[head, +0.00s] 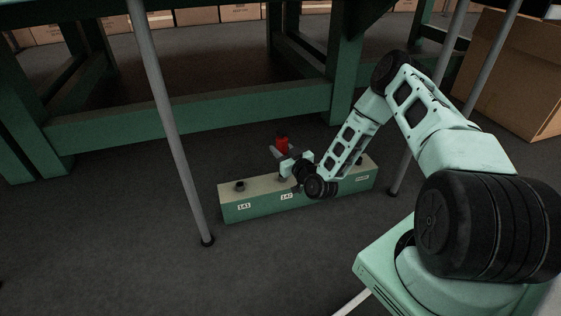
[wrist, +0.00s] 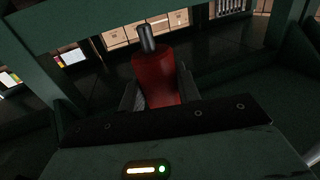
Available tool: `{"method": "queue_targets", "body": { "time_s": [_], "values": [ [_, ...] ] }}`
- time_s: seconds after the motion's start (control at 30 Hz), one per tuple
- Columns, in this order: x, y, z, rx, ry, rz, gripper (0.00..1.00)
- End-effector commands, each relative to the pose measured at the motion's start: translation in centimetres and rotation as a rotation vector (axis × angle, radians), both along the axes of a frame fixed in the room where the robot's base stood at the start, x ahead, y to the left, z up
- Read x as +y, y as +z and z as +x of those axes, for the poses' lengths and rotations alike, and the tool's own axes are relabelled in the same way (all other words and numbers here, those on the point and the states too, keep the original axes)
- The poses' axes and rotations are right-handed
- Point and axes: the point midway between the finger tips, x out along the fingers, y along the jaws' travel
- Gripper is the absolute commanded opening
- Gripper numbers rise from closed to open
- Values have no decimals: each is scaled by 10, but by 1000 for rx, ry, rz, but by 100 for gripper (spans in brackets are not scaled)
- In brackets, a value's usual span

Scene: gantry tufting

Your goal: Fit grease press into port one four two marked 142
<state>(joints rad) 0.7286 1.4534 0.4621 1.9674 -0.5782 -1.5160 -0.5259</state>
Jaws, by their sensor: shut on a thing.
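My gripper (head: 280,153) is shut on the red grease press (head: 283,145), above and behind the middle of a green port block (head: 260,203). The label 142 (head: 287,197) is on the block's front face.
A thin grey pole (head: 172,120) stands left of the block, and another pole (head: 402,170) stands close to its right end. A green frame beam (head: 200,112) runs behind. Cardboard boxes (head: 520,75) are at the right. The floor in front of the block is clear.

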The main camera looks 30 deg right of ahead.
Motion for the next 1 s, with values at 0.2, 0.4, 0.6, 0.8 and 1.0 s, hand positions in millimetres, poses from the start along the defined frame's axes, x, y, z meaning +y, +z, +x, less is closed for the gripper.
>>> {"method": "queue_targets", "body": {
  "time_s": [0.2,0.4,0.6,0.8,1.0],
  "values": [
    [-10,-12,12,-4,-3,2,6],
    [-10,-19,12,-3,-4,3,6],
    [-10,-34,12,-4,-4,4,6],
    [-9,-49,12,-4,-4,3,6],
    [-9,-63,11,-3,-2,2,6]
  ]
}}
